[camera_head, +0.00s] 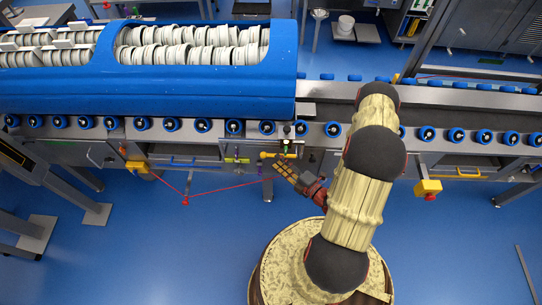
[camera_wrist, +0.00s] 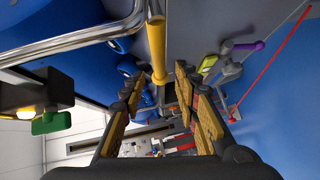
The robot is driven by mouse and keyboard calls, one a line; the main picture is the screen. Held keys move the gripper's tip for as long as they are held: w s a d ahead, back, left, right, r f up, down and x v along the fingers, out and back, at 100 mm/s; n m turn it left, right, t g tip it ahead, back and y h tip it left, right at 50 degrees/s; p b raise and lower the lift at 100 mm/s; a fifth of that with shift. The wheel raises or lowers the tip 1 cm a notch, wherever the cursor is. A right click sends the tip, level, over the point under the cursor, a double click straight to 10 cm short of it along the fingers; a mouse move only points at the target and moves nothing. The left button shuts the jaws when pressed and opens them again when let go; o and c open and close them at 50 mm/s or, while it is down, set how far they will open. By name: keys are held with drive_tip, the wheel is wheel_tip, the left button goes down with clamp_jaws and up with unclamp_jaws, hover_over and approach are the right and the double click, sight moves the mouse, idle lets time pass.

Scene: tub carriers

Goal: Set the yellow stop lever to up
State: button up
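The yellow lever (camera_head: 278,155) is a short bar on the front of the conveyor, lying roughly level in the head view. In the wrist view the yellow lever (camera_wrist: 156,45) comes down from the top edge, and its rounded end lies near the gap between my fingertips. My gripper (camera_head: 283,172) is just below and in front of the lever in the head view. In the wrist view my gripper (camera_wrist: 160,78) is open, with a clear gap between its padded fingers. I cannot tell whether the fingers touch the lever.
A red cord (camera_head: 230,186) hangs along the conveyor front. Blue floor in front is clear.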

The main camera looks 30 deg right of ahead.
sight(271, 155)
drive_tip(key=shift+b+x, duration=0.45)
drive_tip(key=shift+x, duration=2.4)
drive_tip(key=shift+c, duration=0.5)
drive_tip(key=shift+w, duration=0.1)
drive_tip(key=c, duration=0.6)
drive_tip(key=shift+r, duration=0.1)
clamp_jaws()
drive_tip(key=shift+r, duration=0.1)
